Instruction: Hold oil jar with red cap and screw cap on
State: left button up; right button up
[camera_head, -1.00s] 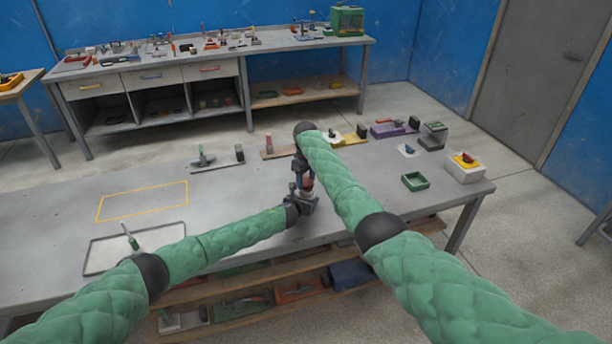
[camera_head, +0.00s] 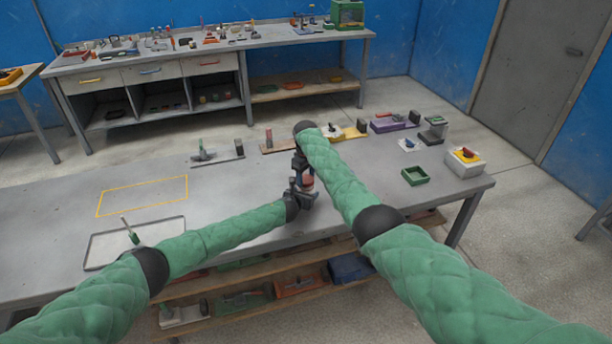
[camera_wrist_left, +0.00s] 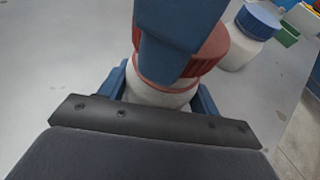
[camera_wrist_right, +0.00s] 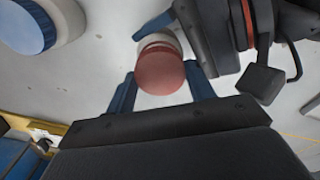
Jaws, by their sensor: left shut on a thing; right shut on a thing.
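The oil jar, a small pale jar (camera_wrist_left: 155,92), stands upright between the blue fingers of my left gripper (camera_head: 303,195), which is shut on its body. The red cap (camera_wrist_left: 208,52) sits at the top of the jar and looks level. It also shows in the right wrist view (camera_wrist_right: 160,72). My right gripper (camera_head: 301,170) comes from above and is shut on the cap, with one blue finger covering part of it in the left wrist view. I cannot tell how far the cap is threaded. In the head view both grippers largely hide the jar.
A white jar with a blue cap (camera_wrist_left: 255,24) stands close by. A green tray (camera_head: 415,176) and a white box with a red and yellow top (camera_head: 464,162) are at the table's right. A shallow tray (camera_head: 105,250) lies front left.

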jog(key=shift+f, duration=0.5)
dwell(0.6)
